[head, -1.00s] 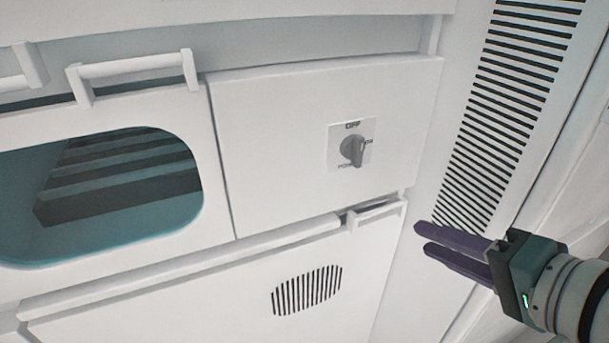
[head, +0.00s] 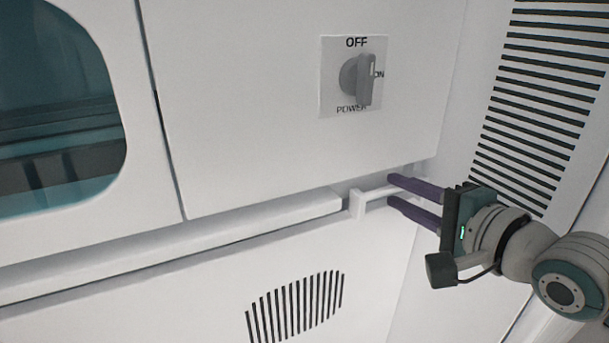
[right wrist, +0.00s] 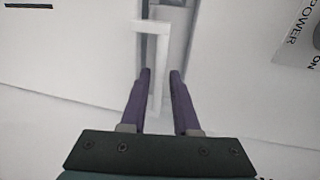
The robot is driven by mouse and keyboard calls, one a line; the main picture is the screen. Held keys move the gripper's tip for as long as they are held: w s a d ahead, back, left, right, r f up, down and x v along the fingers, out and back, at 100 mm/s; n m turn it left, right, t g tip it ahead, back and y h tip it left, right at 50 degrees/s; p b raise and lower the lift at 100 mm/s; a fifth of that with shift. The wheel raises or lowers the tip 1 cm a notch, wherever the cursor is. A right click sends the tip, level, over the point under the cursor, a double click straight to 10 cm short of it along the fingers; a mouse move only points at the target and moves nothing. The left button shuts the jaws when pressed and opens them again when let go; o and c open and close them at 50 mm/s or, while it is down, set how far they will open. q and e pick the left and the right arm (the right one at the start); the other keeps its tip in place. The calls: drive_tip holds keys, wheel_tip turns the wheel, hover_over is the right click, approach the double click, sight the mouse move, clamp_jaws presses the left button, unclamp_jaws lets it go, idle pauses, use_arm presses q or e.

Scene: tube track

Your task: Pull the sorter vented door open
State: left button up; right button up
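The vented door (head: 190,300) is a white panel with a patch of dark slots (head: 296,307), low in the head view. It looks shut. Its white bar handle (head: 372,197) stands at its top right corner. My right gripper (head: 390,190) is open at the right end of the handle, one purple finger above the bar and one below. In the right wrist view the handle (right wrist: 158,70) runs between the two spread fingers (right wrist: 160,75); I cannot tell whether they touch it. My left gripper is not in view.
Above is a white panel with a grey power knob (head: 358,80). A rounded window (head: 60,110) is at the left. A white ledge (head: 180,240) runs above the vented door. A slotted wall panel (head: 545,90) stands at the right, close to my right arm.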

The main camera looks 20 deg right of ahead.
drive_tip(key=shift+b+x, duration=0.35)
drive_tip(key=shift+x, duration=0.95)
clamp_jaws()
idle(0.5)
